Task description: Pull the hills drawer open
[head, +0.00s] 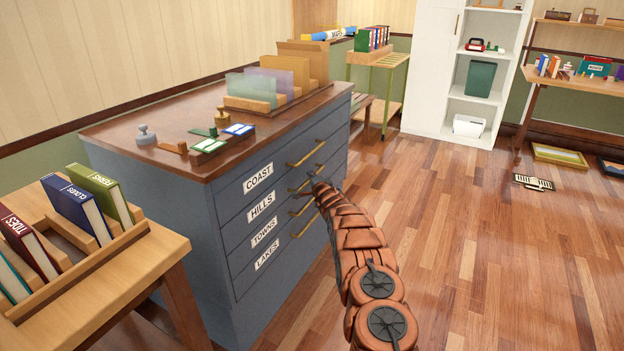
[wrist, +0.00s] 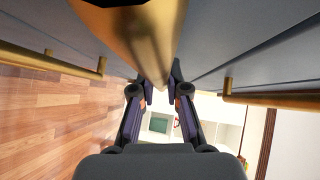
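The blue-grey cabinet (head: 160,200) has a column of drawers labelled COAST, HILLS, TOWNS and LAKES, each with a brass bar handle. The HILLS drawer (head: 240,216) is second from the top; its front looks flush with the others. My gripper (head: 308,186) is at its handle, small and partly hidden by my arm in the head view. In the wrist view, the brass handle (wrist: 152,45) runs between the fingertips of my gripper (wrist: 158,80), which look closed against it from both sides.
The COAST handle (head: 306,150) is just above and the LAKES handle (head: 303,223) below my gripper. Stamps and a file rack (head: 255,103) stand on the cabinet top. A wooden book stand (head: 150,255) is at left.

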